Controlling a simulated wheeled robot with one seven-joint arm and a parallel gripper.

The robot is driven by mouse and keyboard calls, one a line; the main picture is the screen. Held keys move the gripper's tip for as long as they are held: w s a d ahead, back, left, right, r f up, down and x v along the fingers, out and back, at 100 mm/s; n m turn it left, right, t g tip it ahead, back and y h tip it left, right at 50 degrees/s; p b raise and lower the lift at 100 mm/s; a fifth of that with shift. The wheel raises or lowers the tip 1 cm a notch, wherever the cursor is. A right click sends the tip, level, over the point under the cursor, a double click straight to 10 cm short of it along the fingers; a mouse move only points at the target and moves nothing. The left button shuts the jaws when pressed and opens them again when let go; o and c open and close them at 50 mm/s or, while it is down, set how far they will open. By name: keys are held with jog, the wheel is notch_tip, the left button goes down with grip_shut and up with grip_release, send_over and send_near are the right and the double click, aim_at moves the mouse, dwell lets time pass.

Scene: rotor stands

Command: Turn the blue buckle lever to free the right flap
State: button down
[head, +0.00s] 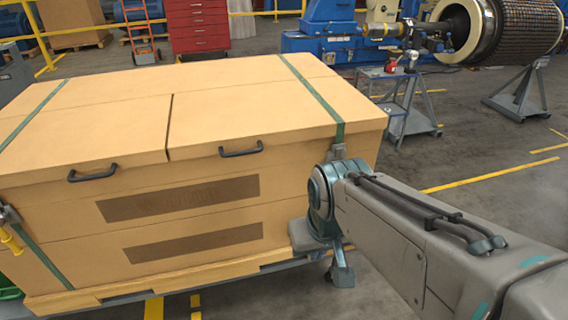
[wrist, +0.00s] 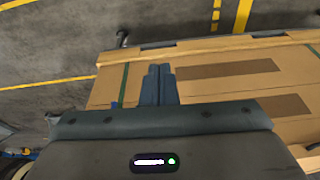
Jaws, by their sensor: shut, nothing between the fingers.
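The large tan crate (head: 180,215) has a left flap (head: 90,135) and a right flap (head: 245,115), both lying closed. A green strap (head: 318,95) runs over the right flap and down the front. A grey buckle part (head: 338,151) shows on it just above my arm; the lever is hidden there. In the wrist view a small blue piece, apparently the blue lever (wrist: 114,105), shows beside my gripper, near the green strap (wrist: 124,80). My gripper (wrist: 158,70) is shut and empty, in front of the crate. Contact is not clear. My arm hides its fingers in the head view.
A second strap (head: 45,255) with a yellow lever (head: 10,240) is at the crate's left. Black handles (head: 240,152) stick out from the flaps' front edges. Floor right of the crate is open.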

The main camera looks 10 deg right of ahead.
jog(key=shift+w, duration=0.1)
dwell(0.3)
jog(key=w+d+f+m+h, duration=0.1)
jog(key=w+d+f+h, duration=0.1)
jog(key=w, duration=0.9)
jog(key=w+d+f+m+h, duration=0.1)
jog(key=w+f, duration=0.4)
jog(key=w, duration=0.6)
jog(key=w+d+f+m+h, duration=0.1)
jog(key=w+d+f+h, duration=0.2)
jog(key=w, duration=0.8)
jog(key=shift+d+f+t, duration=0.15)
jog(key=shift+d+t, duration=0.25)
jog(key=shift+d, duration=0.8)
